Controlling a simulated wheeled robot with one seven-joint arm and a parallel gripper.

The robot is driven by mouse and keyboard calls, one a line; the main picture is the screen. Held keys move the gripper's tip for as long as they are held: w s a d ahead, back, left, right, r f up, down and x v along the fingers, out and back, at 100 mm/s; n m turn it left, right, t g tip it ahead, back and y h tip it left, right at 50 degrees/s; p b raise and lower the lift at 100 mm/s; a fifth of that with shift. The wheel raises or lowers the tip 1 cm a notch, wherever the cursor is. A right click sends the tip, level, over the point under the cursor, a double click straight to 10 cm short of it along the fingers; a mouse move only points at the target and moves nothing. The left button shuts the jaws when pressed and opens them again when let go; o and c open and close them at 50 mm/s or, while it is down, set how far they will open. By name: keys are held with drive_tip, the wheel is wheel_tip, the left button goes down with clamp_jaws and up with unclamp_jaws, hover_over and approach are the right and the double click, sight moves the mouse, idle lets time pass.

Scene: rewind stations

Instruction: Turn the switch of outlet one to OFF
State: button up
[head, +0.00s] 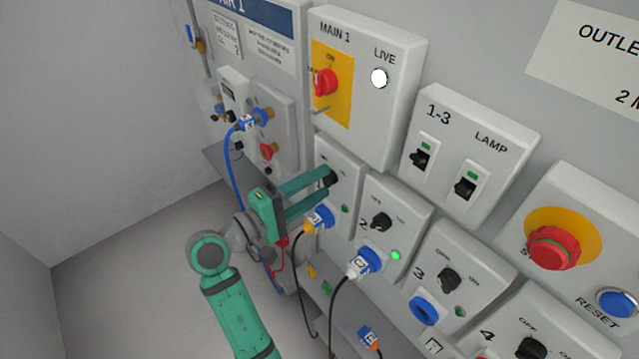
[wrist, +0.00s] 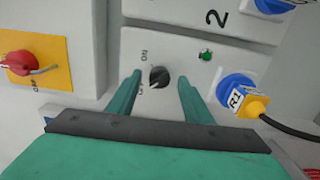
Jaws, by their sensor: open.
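The outlet one plate (head: 343,158) is pale grey, below the MAIN 1 box. Its black rotary switch (wrist: 159,77) shows in the wrist view between my fingers, with ON and OFF lettering on its left. I cannot tell clearly which mark the switch points to. My gripper (head: 327,187) is open, its two teal fingers reaching to the plate on either side of the switch. I cannot tell whether they touch it. In the head view the fingers partly hide the switch. A small green lamp (wrist: 206,56) and a blue socket (wrist: 236,87) with a yellow plug (wrist: 252,104) labelled R1 sit beside it.
The outlet two plate (head: 407,211) with its own switch and bright green lamp is close on the right. MAIN 1's red handle (head: 326,82) juts out above. Cables hang from the plugs below my gripper. Open floor (head: 110,300) lies to the left.

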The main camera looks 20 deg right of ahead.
drive_tip(key=v, duration=1)
drive_tip(key=shift+d+f, duration=0.1)
